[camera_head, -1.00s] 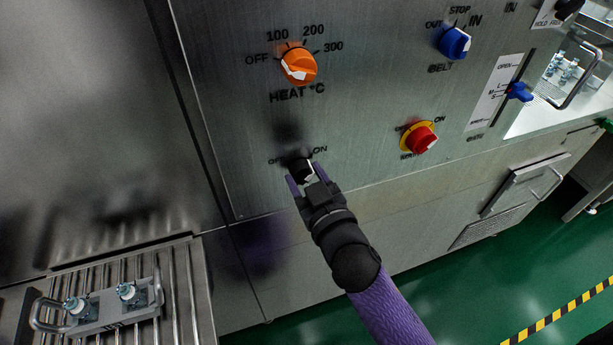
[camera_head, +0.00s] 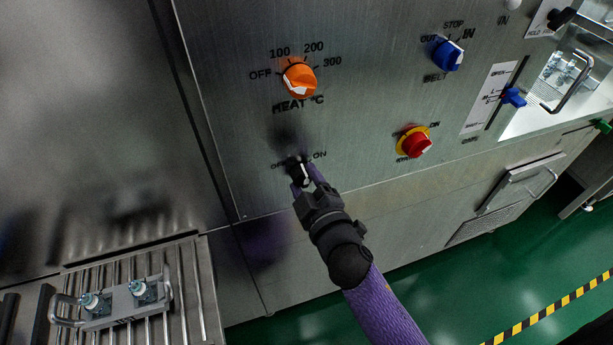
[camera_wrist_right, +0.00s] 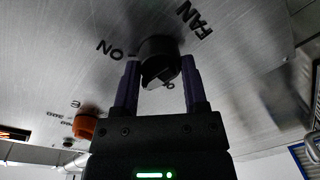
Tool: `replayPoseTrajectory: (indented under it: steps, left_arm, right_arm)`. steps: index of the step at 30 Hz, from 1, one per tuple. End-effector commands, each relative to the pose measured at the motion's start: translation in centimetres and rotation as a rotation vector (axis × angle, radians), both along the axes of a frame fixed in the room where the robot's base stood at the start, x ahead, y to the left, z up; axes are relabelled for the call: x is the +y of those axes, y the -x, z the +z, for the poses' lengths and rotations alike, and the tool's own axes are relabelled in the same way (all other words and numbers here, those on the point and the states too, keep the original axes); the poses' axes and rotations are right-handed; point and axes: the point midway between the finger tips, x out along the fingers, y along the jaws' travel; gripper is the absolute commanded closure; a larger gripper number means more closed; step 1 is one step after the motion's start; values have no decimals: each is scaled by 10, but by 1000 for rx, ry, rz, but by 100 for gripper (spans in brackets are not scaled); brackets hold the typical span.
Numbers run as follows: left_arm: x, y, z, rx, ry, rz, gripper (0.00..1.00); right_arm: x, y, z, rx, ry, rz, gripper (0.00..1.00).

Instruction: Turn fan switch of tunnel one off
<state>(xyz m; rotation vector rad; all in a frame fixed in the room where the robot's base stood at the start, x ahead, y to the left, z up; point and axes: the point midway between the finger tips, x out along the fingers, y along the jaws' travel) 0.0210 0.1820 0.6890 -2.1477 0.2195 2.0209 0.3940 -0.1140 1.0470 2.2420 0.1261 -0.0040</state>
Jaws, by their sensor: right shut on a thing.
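The fan switch is a small black knob (camera_head: 298,171) with a white mark, low on the steel panel, between an OFF label on its left and an ON label on its right. My right gripper (camera_head: 304,174) is shut on this knob, one finger on each side. The wrist view shows the black knob (camera_wrist_right: 158,52) between the two purple fingers of the right gripper (camera_wrist_right: 161,72), with FAN and ON printed beside it. The fingers partly cover the knob, and I cannot tell its exact setting. My left gripper is not in view.
The orange heat knob (camera_head: 299,80) is above the fan switch. A red knob on a yellow base (camera_head: 416,143) and the blue belt knob (camera_head: 446,54) are to the right. A slatted rack (camera_head: 190,285) with a handled tray (camera_head: 112,318) stands at lower left.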

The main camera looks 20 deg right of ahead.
Motion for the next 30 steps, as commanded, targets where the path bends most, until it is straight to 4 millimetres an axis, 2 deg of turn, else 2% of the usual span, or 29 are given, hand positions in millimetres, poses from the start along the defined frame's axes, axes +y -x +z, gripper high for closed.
replayPoseTrajectory:
  steps: [18, 30]
  left_arm:
    - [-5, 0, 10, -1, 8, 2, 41]
    - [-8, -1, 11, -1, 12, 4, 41]
  right_arm:
    - [1, 0, -1, -17, 568, 0, 100]
    - [2, 0, -2, -26, 810, 1, 100]
